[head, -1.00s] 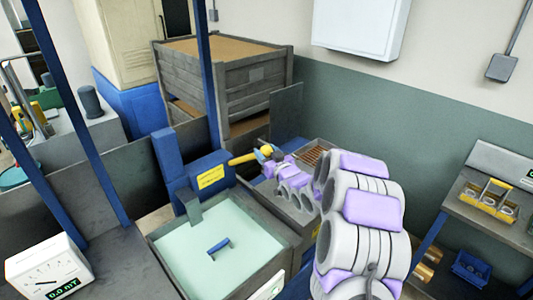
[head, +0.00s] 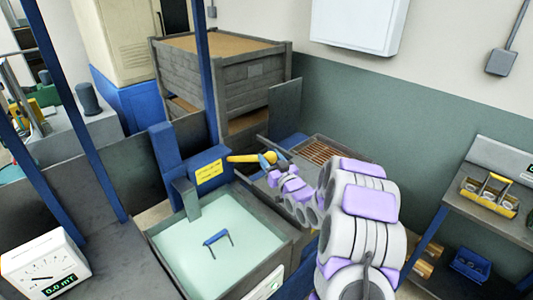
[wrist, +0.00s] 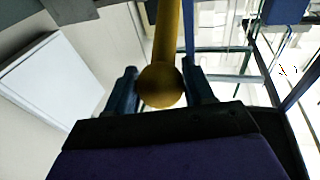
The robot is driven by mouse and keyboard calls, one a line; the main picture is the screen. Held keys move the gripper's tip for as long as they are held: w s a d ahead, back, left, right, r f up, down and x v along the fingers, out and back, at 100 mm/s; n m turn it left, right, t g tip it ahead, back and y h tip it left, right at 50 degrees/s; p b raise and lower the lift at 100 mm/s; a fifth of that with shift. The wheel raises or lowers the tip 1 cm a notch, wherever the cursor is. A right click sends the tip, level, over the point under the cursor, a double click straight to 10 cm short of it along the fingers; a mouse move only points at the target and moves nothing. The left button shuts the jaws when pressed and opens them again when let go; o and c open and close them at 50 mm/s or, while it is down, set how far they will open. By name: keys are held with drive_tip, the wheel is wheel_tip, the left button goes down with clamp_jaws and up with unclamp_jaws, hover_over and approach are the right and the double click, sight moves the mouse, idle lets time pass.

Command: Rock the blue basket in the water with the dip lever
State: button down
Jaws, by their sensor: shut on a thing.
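The dip lever is a yellow bar (head: 243,158) sticking out to the right from a blue housing with a yellow label. My gripper (head: 270,158) is shut on the lever's outer end. In the wrist view the yellow lever (wrist: 166,40) runs between the two dark fingers of my gripper (wrist: 161,88), with its round end towards the palm. The blue basket (head: 216,237) shows only as a blue handle with two thin legs rising from the pale green water in the grey tank (head: 163,265). Its body below is hidden by the water.
The blue housing (head: 209,158) stands at the tank's back edge. A tray with brown slats (head: 327,150) lies behind my arm. A large wooden crate (head: 225,85) stands behind. A shelf (head: 490,205) is on the right.

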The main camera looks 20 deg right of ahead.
wheel_tip(320, 180, down, 7)
drive_tip(key=s+d+t+b, duration=0.1)
drive_tip(key=s, duration=0.1)
drive_tip(key=shift+s+r, duration=0.15)
drive_tip(key=shift+s, duration=0.25)
drive_tip(key=c, duration=0.5)
unclamp_jaws()
drive_tip(key=shift+w, duration=0.2)
drive_tip(key=shift+s+d, duration=0.1)
drive_tip(key=shift+v, duration=8.65)
